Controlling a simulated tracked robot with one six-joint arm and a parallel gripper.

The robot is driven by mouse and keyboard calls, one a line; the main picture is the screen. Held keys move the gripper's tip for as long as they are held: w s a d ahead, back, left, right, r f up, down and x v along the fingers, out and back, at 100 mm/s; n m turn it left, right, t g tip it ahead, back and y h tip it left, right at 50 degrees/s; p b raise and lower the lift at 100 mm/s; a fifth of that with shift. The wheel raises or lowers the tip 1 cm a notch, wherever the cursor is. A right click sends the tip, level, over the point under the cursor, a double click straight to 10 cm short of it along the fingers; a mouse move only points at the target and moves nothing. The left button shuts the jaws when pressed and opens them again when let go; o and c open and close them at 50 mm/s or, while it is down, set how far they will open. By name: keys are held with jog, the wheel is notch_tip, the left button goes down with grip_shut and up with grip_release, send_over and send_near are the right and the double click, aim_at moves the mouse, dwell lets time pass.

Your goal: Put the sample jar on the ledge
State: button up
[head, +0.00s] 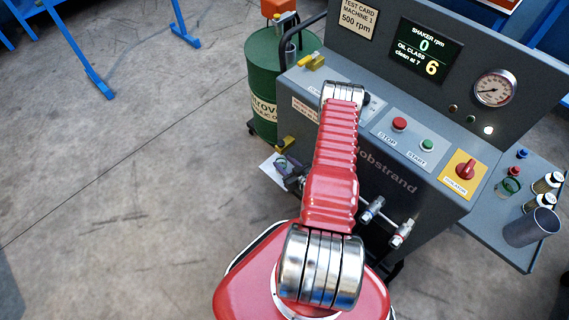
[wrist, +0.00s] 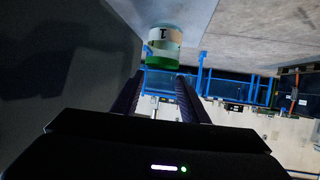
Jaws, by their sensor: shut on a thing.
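In the head view my gripper (head: 286,170) is low at the left side of the grey machine, partly hidden by my red arm. The jar is hard to make out there. A grey side shelf (head: 485,222) at the machine's right may be the ledge; I cannot tell for sure.
The grey machine (head: 420,185) carries stop and start buttons and a red rotary switch (head: 466,168). A green drum (head: 264,95) stands behind its left end. A grey cup (head: 531,228) and small jars (head: 548,182) stand on the side shelf.

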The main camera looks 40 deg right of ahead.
jog(key=o, duration=1.3)
jog(key=shift+o, duration=0.2)
jog(key=v, duration=1.2)
